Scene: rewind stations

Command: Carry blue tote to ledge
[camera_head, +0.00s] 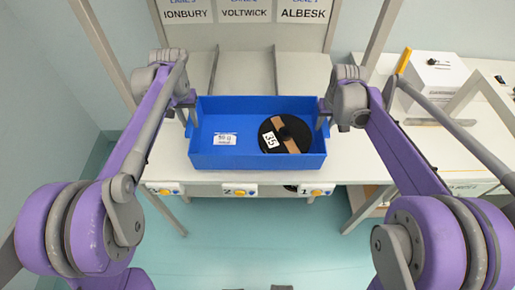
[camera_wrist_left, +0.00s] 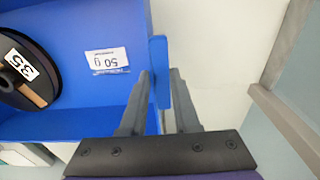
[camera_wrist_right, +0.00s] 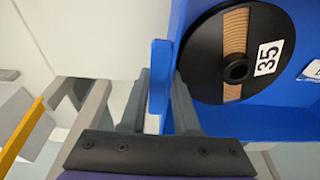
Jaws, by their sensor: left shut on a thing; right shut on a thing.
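The blue tote (camera_head: 230,163) is in the middle of the head view, at the front of the white table. A black reel (camera_head: 272,137) marked 35, with a tan band, and a white label reading 50 g (camera_head: 224,139) show inside it. My left gripper (camera_head: 187,112) is shut on the tote's left side; the left wrist view shows its fingers either side of a blue tab (camera_wrist_left: 160,75). My right gripper (camera_head: 323,112) is shut on the right side, its fingers around another blue tab (camera_wrist_right: 158,78). I cannot tell whether the tote touches the table.
The white table (camera_head: 165,155) has numbered yellow buttons (camera_head: 238,191) along its front edge. Lane signs IONBURY, VOLTWICK and ALBESK (camera_head: 245,10) hang behind. A white box (camera_head: 435,72) stands on a surface at the right. The floor in front is clear.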

